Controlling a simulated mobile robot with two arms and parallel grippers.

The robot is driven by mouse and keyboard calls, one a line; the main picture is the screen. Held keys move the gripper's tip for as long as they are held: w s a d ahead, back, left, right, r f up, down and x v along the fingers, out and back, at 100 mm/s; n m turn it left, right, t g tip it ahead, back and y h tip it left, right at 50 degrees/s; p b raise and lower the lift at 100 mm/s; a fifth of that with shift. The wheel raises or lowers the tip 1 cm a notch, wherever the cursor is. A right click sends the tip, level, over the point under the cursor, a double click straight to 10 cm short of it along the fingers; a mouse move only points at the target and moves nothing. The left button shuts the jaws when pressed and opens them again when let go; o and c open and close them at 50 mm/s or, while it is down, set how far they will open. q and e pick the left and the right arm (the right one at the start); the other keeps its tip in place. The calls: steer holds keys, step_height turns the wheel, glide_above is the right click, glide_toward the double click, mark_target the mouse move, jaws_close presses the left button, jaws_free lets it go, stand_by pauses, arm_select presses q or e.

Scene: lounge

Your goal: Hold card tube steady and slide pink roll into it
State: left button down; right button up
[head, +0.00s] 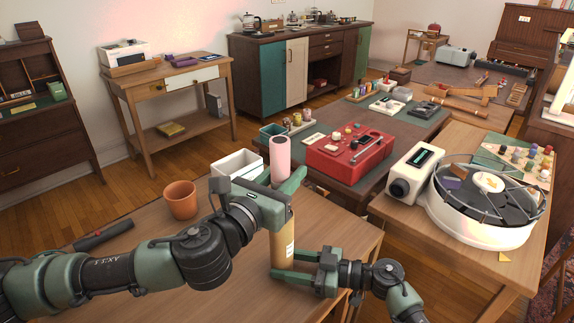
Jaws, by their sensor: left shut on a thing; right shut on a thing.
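The card tube (283,240) stands upright above the near table, tan with a pale label on its side. My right gripper (283,264) is shut on the tube's lower part. The pink roll (280,154) is upright, directly above the tube and roughly in line with it. My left gripper (281,187) is shut on the roll's lower part. The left gripper covers the roll's lower end and the tube's top rim, so I cannot tell whether the roll is above the mouth or partly inside.
On the near table (150,255), a terracotta pot (181,200), a white open box (237,165) and a dark-handled tool (104,235) stand or lie to the left. A red case (349,150) sits on the table behind. A large white round machine (487,205) is at right.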

arm_select(q)
steer(key=shift+f, duration=2.9)
steer(key=c, duration=0.9)
jaws_free()
steer(key=shift+c, duration=0.2)
steer(key=v, duration=1.2)
steer(key=shift+d+f, duration=0.1)
arm_select(e)
steer(key=o, duration=1.1)
